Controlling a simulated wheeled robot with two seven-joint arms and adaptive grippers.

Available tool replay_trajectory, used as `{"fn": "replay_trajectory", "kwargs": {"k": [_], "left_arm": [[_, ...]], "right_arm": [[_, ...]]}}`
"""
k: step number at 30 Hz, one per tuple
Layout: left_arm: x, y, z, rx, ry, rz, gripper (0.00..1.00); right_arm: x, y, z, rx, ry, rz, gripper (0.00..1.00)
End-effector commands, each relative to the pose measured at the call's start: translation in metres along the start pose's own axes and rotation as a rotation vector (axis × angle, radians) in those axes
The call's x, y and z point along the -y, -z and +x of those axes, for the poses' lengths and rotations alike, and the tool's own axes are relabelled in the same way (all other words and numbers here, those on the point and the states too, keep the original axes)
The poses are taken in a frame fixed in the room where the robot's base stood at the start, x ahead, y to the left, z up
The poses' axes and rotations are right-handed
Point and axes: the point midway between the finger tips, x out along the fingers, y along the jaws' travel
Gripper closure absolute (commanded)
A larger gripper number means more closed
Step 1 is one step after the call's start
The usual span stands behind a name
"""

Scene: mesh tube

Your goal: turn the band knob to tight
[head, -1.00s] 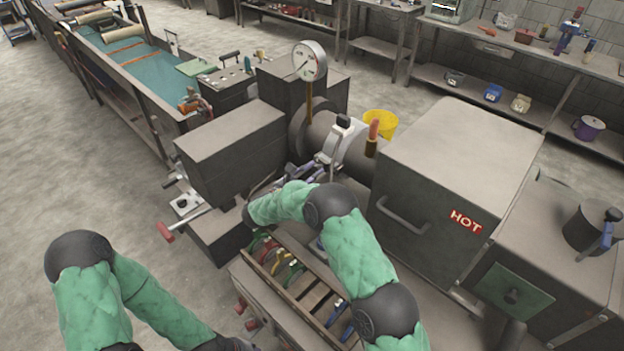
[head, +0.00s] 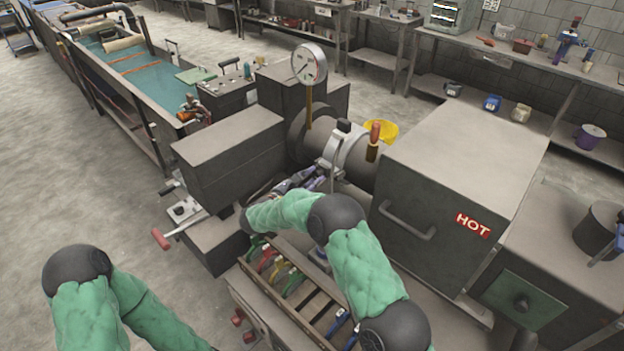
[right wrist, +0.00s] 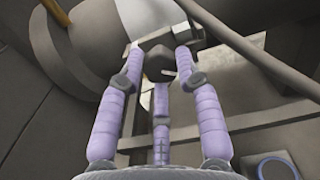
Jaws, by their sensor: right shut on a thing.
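In the right wrist view, a dark, blocky knob (right wrist: 158,65) sits between the three lilac fingers of my right gripper (right wrist: 158,75). The fingers are shut on it. In the head view, my right gripper (head: 308,178) reaches in beside the light metal band (head: 333,150) around the grey barrel (head: 360,158). My forearm and the fingers hide the knob there, and I cannot read its setting. My left arm shows at the lower left, but its gripper is outside the picture.
A box marked HOT (head: 455,170) stands close on the right. A dial gauge (head: 309,64) rises above the barrel. A tray of coloured tools (head: 285,272) lies below my right forearm. A red-ended lever (head: 162,240) sticks out at left.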

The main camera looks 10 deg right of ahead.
Motion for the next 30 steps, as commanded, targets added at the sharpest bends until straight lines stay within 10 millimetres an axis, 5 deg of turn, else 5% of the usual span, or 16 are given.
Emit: {"fn": "replay_trajectory", "kwargs": {"k": [1, 2, 4, 17, 30], "left_arm": [[0.0, 0.0, 0.0, 0.0, 0.0, 0.0, 0.6], [0.0, 0.0, 0.0, 0.0, 0.0, 0.0, 0.6], [0.0, 0.0, 0.0, 0.0, 0.0, 0.0, 0.6], [0.0, 0.0, 0.0, 0.0, 0.0, 0.0, 0.6], [0.0, 0.0, 0.0, 0.0, 0.0, 0.0, 0.6]], "right_arm": [[0.0, -0.009, 0.002, 0.01, 0.002, 0.014, 0.98], [0.0, -0.009, 0.002, 0.01, 0.002, 0.014, 0.57], [0.0, -0.008, 0.002, 0.009, 0.002, 0.013, 0.42], [-0.001, -0.003, -0.007, 0.004, -0.001, 0.003, 0.42], [-0.001, -0.004, -0.087, 0.005, -0.002, 0.005, 0.42]]}}
